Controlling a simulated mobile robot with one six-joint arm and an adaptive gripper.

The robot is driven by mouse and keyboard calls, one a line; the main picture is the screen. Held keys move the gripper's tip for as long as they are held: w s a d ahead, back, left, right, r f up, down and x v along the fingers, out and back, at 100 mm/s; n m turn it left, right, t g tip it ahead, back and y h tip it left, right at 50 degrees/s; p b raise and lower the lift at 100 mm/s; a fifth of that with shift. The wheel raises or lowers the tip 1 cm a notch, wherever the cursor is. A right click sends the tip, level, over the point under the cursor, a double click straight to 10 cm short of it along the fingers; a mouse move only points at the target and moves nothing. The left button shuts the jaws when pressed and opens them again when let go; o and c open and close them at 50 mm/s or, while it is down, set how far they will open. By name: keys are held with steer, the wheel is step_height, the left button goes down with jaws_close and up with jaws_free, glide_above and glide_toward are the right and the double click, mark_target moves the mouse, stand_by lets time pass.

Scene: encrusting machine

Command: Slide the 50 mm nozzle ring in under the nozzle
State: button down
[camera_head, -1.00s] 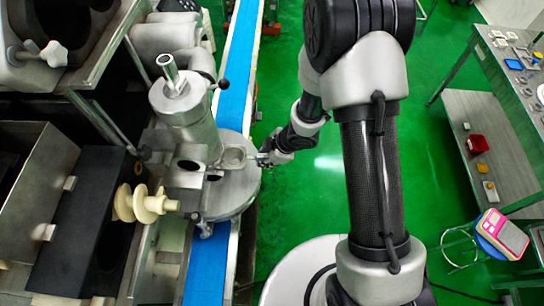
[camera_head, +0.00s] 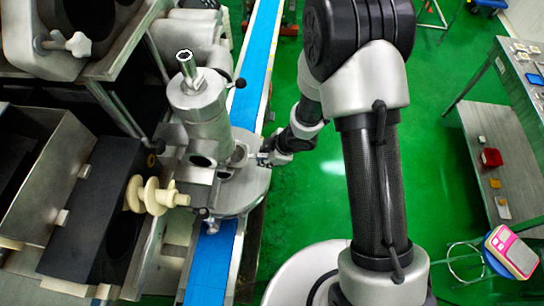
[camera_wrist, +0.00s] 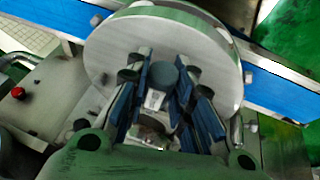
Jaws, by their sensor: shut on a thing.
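The nozzle ring (camera_head: 239,155) is a small grey metal piece at the right side of the machine's upright nozzle column (camera_head: 203,105) in the head view. It lies over the round metal disc (camera_head: 250,190), close against the column, and its far part is hidden. My gripper (camera_head: 264,158) is shut on the ring from the right. In the wrist view my gripper (camera_wrist: 165,95) shows blue-padded fingers around a dark round end and a light metal piece, in front of the large disc (camera_wrist: 215,65). I cannot tell how the ring sits under the nozzle.
A blue conveyor belt (camera_head: 211,268) runs beneath the disc. A cream screw (camera_head: 150,195) sticks out left of the column. A side table with a red bin (camera_head: 491,157) and a stool with a pink scale (camera_head: 512,252) stand at the right. Green floor is clear between.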

mark_target(251, 155)
steer(key=shift+w+a+p, duration=0.15)
steer(key=shift+a+p, duration=0.35)
steer(key=shift+a, duration=2.1)
steer(key=c, duration=1.3)
jaws_free()
steer(key=shift+o, duration=0.9)
steer(key=shift+p+v, duration=2.65)
steer(key=shift+v, duration=1.15)
steer(key=shift+d, duration=0.1)
